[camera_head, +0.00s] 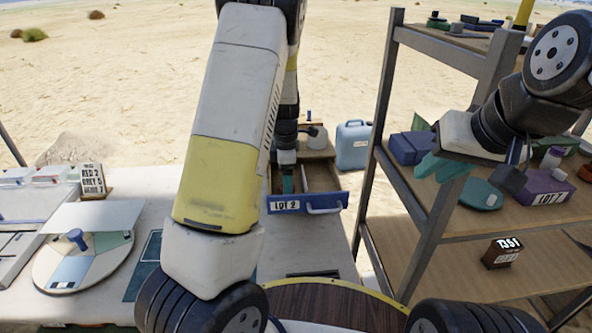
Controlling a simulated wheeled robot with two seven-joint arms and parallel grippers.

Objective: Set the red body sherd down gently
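I cannot make out the red body sherd in this view. My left gripper (288,180) points down into the open drawer (325,202) labelled LOT 2. Only a small teal part of its fingers shows, and the drawer's inside around them is too small and shaded to tell whether they hold anything. My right gripper (445,163), with teal fingers, is over the shelf rack's middle board at the right. Its finger gap is not clear, and I see no sherd in it.
A round sorting tray (55,280) and a count sign (92,180) are on the left table (120,205). The shelf rack (437,225) holds a purple LOT 7 box (543,190), a teal lid (481,194) and a dark numbered sign (503,252).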

